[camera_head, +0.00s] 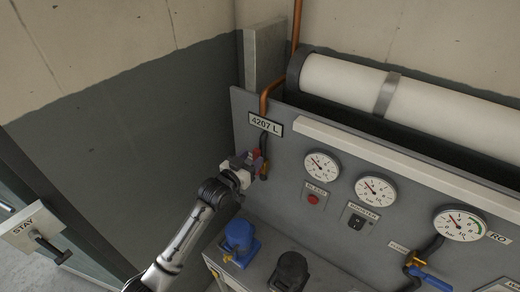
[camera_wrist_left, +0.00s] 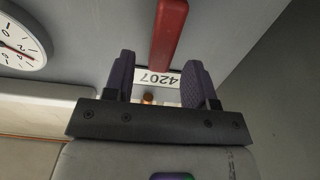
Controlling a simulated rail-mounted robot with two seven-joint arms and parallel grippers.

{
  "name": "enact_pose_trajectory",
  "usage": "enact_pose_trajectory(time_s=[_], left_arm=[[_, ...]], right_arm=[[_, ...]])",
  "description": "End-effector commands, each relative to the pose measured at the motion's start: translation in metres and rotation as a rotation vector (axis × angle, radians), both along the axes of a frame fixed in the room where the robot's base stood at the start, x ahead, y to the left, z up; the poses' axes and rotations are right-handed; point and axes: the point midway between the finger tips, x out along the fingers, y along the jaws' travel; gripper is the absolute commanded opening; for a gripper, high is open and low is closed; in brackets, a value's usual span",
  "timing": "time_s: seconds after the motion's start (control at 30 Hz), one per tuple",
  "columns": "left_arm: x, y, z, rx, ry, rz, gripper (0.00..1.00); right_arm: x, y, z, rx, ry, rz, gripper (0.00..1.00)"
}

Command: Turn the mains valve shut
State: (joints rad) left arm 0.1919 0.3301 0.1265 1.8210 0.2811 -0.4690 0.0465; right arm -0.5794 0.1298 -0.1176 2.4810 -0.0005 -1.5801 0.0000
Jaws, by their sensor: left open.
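The mains valve appears to be the one with a red lever (camera_head: 256,155) on the grey panel, below the "4207 L" label (camera_head: 265,125) and on a dark pipe. Its red lever (camera_wrist_left: 169,35) is large in the left wrist view, with its near end between the fingertips in the picture. My left gripper (camera_head: 252,165) is at the valve and partly hides it. Its two purple-grey fingers (camera_wrist_left: 160,78) are spread apart on either side of the lever's end, with a gap to it. My right gripper is not in view.
Gauges (camera_head: 375,190), a red button (camera_head: 313,198) and a black switch (camera_head: 356,222) sit right of the valve. A blue-handled valve (camera_head: 432,279) is at the lower right. Blue (camera_head: 240,240) and black (camera_head: 289,271) units stand below. A copper pipe (camera_head: 268,97) runs above.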

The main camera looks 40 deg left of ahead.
Motion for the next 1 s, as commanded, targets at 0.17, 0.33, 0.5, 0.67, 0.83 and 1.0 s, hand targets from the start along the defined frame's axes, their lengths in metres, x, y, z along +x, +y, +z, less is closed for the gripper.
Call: enact_pose_trajectory(time_s=[0.17,0.33,0.5,0.67,0.83,1.0], left_arm=[[0.028,0.002,0.001,0.0,0.0,0.0,0.51],[0.043,0.003,0.0,-0.001,0.001,-0.001,0.51],[0.051,0.003,0.0,-0.001,0.0,-0.001,0.51],[0.052,0.003,0.0,0.0,0.0,-0.001,0.51],[0.052,0.003,0.0,0.0,0.0,-0.001,0.51],[0.052,0.003,0.0,0.0,0.0,-0.001,0.36]], right_arm=[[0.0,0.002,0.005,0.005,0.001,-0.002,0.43],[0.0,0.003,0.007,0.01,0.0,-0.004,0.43],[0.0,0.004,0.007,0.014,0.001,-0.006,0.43],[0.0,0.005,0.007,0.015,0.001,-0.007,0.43],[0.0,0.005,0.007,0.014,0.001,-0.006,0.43],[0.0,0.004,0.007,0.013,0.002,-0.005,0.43]])
